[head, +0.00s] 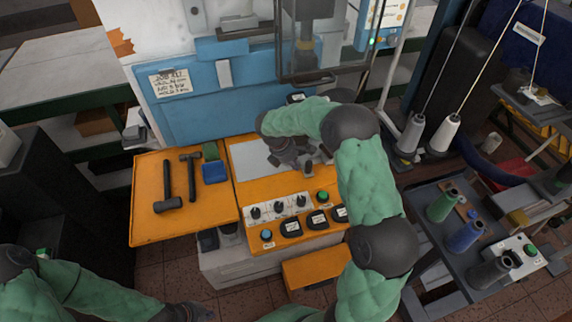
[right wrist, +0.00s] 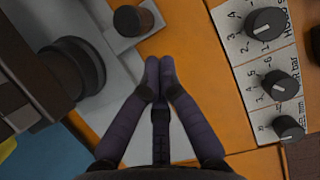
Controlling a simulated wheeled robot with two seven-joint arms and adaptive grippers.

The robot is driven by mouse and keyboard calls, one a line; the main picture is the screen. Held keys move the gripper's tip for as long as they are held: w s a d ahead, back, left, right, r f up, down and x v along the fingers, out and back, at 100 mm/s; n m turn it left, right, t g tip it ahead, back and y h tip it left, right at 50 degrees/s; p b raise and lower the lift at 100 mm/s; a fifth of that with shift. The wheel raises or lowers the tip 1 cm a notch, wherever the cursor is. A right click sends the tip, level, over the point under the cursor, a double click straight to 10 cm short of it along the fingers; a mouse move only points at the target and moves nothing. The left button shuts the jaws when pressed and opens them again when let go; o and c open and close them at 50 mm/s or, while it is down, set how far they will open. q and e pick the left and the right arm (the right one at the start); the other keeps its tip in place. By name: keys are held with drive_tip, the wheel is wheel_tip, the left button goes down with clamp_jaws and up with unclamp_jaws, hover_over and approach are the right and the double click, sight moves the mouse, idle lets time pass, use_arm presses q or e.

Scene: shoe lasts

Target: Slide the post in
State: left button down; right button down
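A short dark round-topped post (right wrist: 132,20) stands on a pale grey bar on the orange machine bed. It also shows in the head view (head: 308,168), in front of the machine. My right gripper (right wrist: 160,75) has its fingertips together, with nothing visible between them. The tips lie just short of the post and to its right in the right wrist view, apart from it. My right arm reaches over the machine and partly hides the bed. My left gripper (head: 190,312) is at the bottom edge of the head view, cut off, and its fingers cannot be made out.
A bulky dark cylindrical machine part (right wrist: 68,72) stands beside the post. Control knobs (head: 278,208) and dark buttons line the bed's front. Hammers (head: 167,190) lie on the orange side shelf (head: 145,225). A dark cart (head: 425,200) with coloured spools is at right.

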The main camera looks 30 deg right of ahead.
sight(308, 164)
use_arm(q)
drive_tip(key=shift+f, duration=0.1)
use_arm(e)
drive_tip(key=shift+s+d, duration=0.2)
drive_tip(key=shift+d, duration=0.5)
